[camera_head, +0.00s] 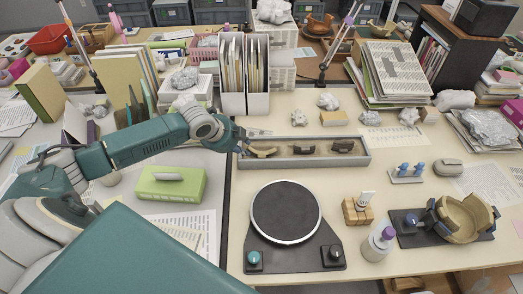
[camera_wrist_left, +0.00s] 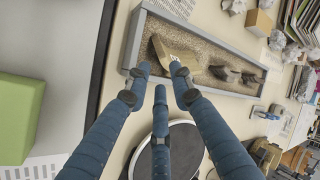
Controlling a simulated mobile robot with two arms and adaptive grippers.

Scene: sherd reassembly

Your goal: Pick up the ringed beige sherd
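The beige sherd (camera_head: 263,152) lies at the left end of a long grey tray (camera_head: 362,158) with a granular bed. Two dark brown sherds (camera_head: 304,149) (camera_head: 343,146) lie to its right. No ring on the beige sherd can be made out. My left gripper (camera_head: 248,140) is at the tray's left end, close to the beige sherd. In the left wrist view the blue fingers of my left gripper (camera_wrist_left: 162,75) are spread and reach toward the beige sherd (camera_wrist_left: 182,58). Whether they touch it cannot be told. My right gripper is not in view.
A black turntable (camera_head: 286,211) stands in front of the tray. A green box (camera_head: 170,188) is at left. A small wooden block stand (camera_head: 357,211), a white bottle (camera_head: 378,243) and a clamped beige bowl (camera_head: 466,218) stand at right. White file holders (camera_head: 258,103) stand behind the tray.

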